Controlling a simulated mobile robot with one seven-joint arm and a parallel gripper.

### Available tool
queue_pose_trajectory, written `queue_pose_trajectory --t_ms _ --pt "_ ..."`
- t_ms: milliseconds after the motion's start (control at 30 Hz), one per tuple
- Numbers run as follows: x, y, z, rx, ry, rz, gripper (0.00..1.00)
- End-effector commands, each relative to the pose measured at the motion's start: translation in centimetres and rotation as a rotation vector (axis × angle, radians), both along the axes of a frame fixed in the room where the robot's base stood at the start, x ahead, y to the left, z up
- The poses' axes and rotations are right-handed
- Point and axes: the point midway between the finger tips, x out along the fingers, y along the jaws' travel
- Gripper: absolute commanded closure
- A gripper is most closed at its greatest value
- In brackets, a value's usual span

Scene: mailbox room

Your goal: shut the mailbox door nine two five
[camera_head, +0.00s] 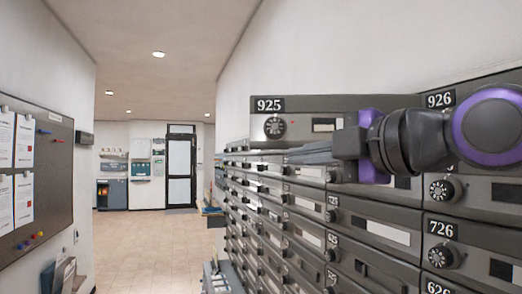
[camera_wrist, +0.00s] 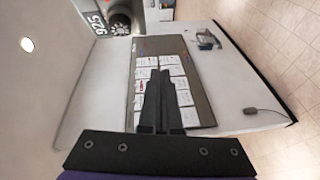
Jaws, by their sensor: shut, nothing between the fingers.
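Mailbox door 925 (camera_head: 345,106) is at the top of the mailbox wall in the head view. Its face is turned more toward me than the doors below, so it appears swung out from the wall. Its number plate and round dial are near the left end. In the wrist view, part of door 925 (camera_wrist: 97,22) shows at the top left, with its dial. My gripper (camera_head: 292,155) reaches leftward just below the door's lower edge in the head view, fingers together and empty. My gripper (camera_wrist: 160,72) also shows in the wrist view. Contact with the door cannot be told.
Door 926 (camera_head: 480,95) is at the right, partly behind my wrist, with door 726 (camera_head: 475,235) below it. A notice board (camera_head: 45,150) hangs on the left wall. The tiled floor (camera_head: 150,235) is open toward a dark-framed glass door (camera_head: 180,170).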

Motion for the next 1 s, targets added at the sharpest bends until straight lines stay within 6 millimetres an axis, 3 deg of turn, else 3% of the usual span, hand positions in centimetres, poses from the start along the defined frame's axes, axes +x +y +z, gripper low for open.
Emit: queue_pose_trajectory --t_ms 133,367,800,1000 --pt "0.7 0.0 2.1 -0.045 -0.116 0.040 1.00" --pt "1.8 0.6 2.7 -0.066 -0.152 0.048 1.00" --pt "8.8 6.2 2.7 -0.066 -0.150 0.049 1.00" --pt "11.4 5.7 2.8 -0.061 -0.150 0.048 1.00"
